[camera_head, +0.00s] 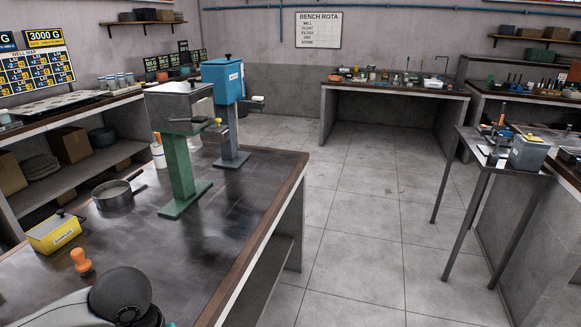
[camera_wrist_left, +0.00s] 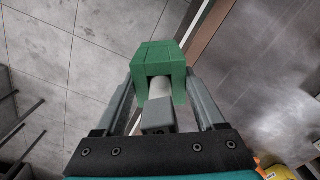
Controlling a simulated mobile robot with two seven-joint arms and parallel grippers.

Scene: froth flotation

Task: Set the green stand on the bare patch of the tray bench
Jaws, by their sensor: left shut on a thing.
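A green block-shaped thing (camera_wrist_left: 158,55), which I take to be the green stand, is held between the two grey fingers of my left gripper (camera_wrist_left: 159,88) in the left wrist view. A pale cylinder (camera_wrist_left: 160,89) shows under its notch. It is over the border between the floor and a dark bench top. It does not show in the head view, where only a part of my left arm is seen at the bottom left. I cannot tell which surface is the tray bench; its bare patch is not clear. My right gripper is out of view.
The near dark bench (camera_head: 235,215) bears a green-columned machine (camera_head: 178,165), a blue machine (camera_head: 225,80), a pan (camera_head: 113,194), a yellow box (camera_head: 54,232) and an orange knob-shaped thing (camera_head: 81,262). A small table (camera_head: 467,145) stands right. The floor (camera_head: 350,220) between is clear.

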